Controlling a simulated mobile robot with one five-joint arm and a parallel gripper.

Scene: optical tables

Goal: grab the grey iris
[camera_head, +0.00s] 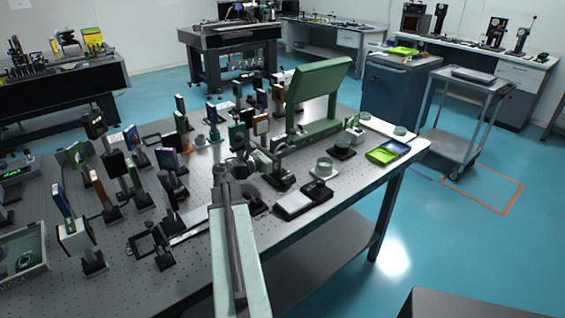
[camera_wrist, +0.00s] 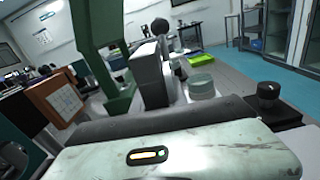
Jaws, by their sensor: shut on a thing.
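My gripper (camera_head: 243,168) is at the end of my pale arm, low over the perforated table top (camera_head: 112,262), among the mounts near the front right. It is shut on a dark grey, ring-like part on a post, which seems to be the grey iris (camera_head: 276,162). Its black base (camera_head: 279,183) is close to the table. The jaws and the part overlap, so the exact grip is hard to see. In the wrist view, the pale casing and a dark bar fill the lower part and hide the fingertips.
A large green stand (camera_head: 318,95) rises just behind the gripper. A black-and-grey flat device (camera_head: 302,201) and a glass dish mount (camera_head: 324,170) lie to the right. Many post mounts crowd the left. A yellow-green tray (camera_head: 381,156) sits near the right edge.

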